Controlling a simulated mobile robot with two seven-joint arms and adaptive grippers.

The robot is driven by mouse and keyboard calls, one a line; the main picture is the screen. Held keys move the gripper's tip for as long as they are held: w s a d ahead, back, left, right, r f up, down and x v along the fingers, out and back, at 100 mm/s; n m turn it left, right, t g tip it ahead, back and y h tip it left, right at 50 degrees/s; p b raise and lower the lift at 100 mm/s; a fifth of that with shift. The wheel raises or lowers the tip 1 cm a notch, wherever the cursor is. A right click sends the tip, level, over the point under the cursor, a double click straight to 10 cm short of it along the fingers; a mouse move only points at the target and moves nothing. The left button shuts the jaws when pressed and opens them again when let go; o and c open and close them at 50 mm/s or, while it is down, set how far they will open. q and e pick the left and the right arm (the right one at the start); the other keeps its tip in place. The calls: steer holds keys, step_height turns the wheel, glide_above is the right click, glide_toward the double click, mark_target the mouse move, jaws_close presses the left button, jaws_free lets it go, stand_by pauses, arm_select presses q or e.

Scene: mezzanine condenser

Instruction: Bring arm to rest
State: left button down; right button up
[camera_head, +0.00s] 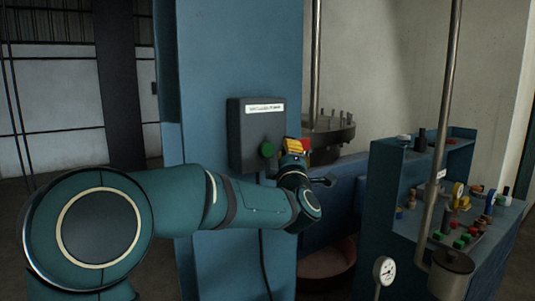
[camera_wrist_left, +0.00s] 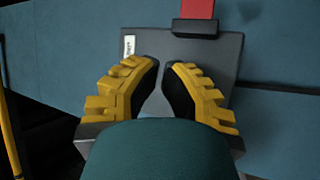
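My left arm (camera_head: 180,202) comes in from the left and reaches across the front of a blue column. My left gripper (camera_head: 293,146) has yellow fingers and is just right of the dark wall box. In the left wrist view its fingertips (camera_wrist_left: 161,63) come close together, with only a narrow gap and nothing seen between them. A dark grey box face with a white label is behind the fingers there; whether they touch it I cannot tell. My right gripper is not in view.
A red part (camera_wrist_left: 198,10) shows beyond the fingertips. At right is a blue console (camera_head: 400,205) with several coloured knobs, a gauge (camera_head: 384,270) and a pipe (camera_head: 440,130).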

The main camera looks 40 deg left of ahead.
arm_select(q)
steer(key=shift+s+d, duration=0.15)
steer(key=shift+d, duration=0.15)
stand_by(0.4)
